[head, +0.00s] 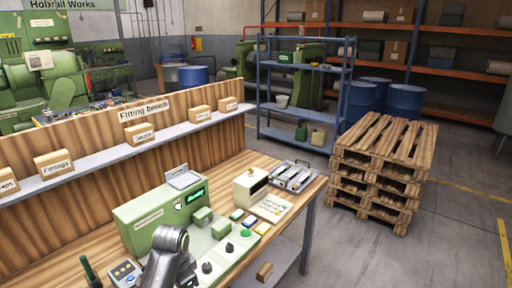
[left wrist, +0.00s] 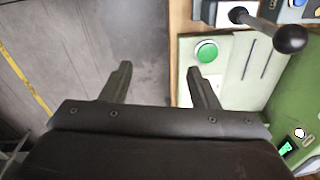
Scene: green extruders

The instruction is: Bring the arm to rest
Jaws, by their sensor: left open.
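My left gripper (left wrist: 158,82) is open, with its two dark fingers spread and nothing between them. In the left wrist view, one finger is over the grey floor and the other over the edge of a pale panel with a green button (left wrist: 206,51). My grey arm (head: 168,258) comes up at the bottom of the head view, in front of the green bench machine (head: 150,212). The fingers cannot be made out there. My right gripper is in neither view.
A lever with a black ball knob (left wrist: 290,38) rises to the right of the fingers. The wooden bench (head: 232,168) carries a beige box (head: 248,190), small blocks and a metal tray (head: 292,175). Stacked pallets (head: 383,160) stand right of the bench, with open floor (head: 400,245) in front.

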